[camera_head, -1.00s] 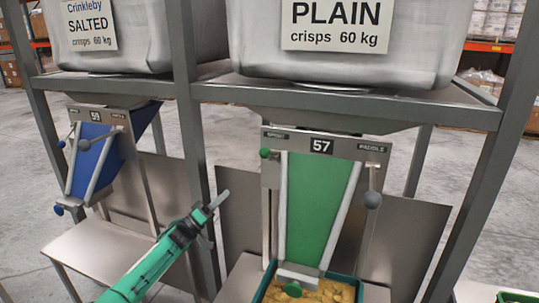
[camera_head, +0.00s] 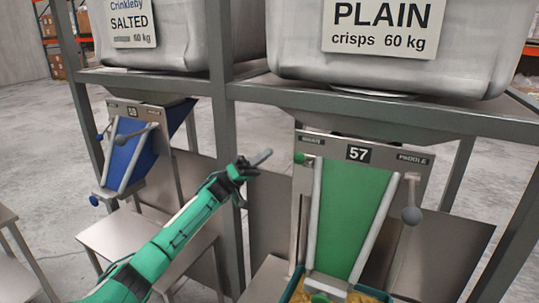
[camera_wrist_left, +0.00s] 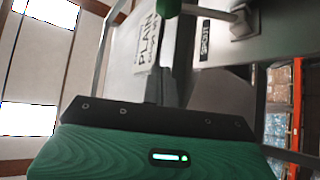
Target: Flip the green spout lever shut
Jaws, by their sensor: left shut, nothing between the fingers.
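The green spout lever (camera_head: 299,158) is at the upper left of the green chute (camera_head: 350,215) on the weigher numbered 57. Its round green knob points left, and the knob also shows at the top of the left wrist view (camera_wrist_left: 169,8), beside the SPOUT label (camera_wrist_left: 205,40). My left gripper (camera_head: 264,157) is shut and empty, just left of the knob at about its height in the picture, with a visible gap between. Its shut fingers also show in the left wrist view (camera_wrist_left: 165,88). My right gripper is not in view.
A grey-knobbed paddle lever (camera_head: 411,214) hangs at the right of the chute. A frame post (camera_head: 225,130) stands behind my left gripper. A weigher with a blue chute (camera_head: 127,150) is at left. A tray (camera_head: 292,285) of crisps sits below the green chute.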

